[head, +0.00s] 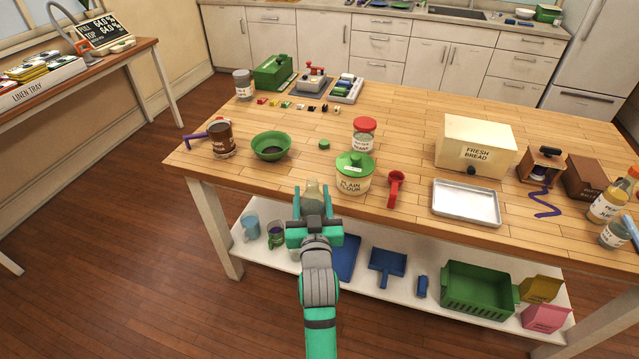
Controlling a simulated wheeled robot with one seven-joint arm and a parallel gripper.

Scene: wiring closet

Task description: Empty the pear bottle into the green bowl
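My gripper (313,212) is at the table's front edge, with its teal fingers on either side of a clear bottle (313,190) and apparently shut on it. The bottle looks upright, with pale contents in its lower part; no label shows, so I cannot read whether it is the pear bottle. The green bowl (271,137) stands on the table to the left of and beyond my gripper. Its inside looks dark at the bottom, and I cannot tell if it holds anything. A small green disc, perhaps a cap (324,144), lies to the right of the bowl.
A flour canister (352,183) stands close right of the held bottle, with a red-lidded jar (363,140) behind it. A brown jar (222,140) stands left of the bowl. Labelled bottles (605,206) stand at the far right. The table between bowl and gripper is clear.

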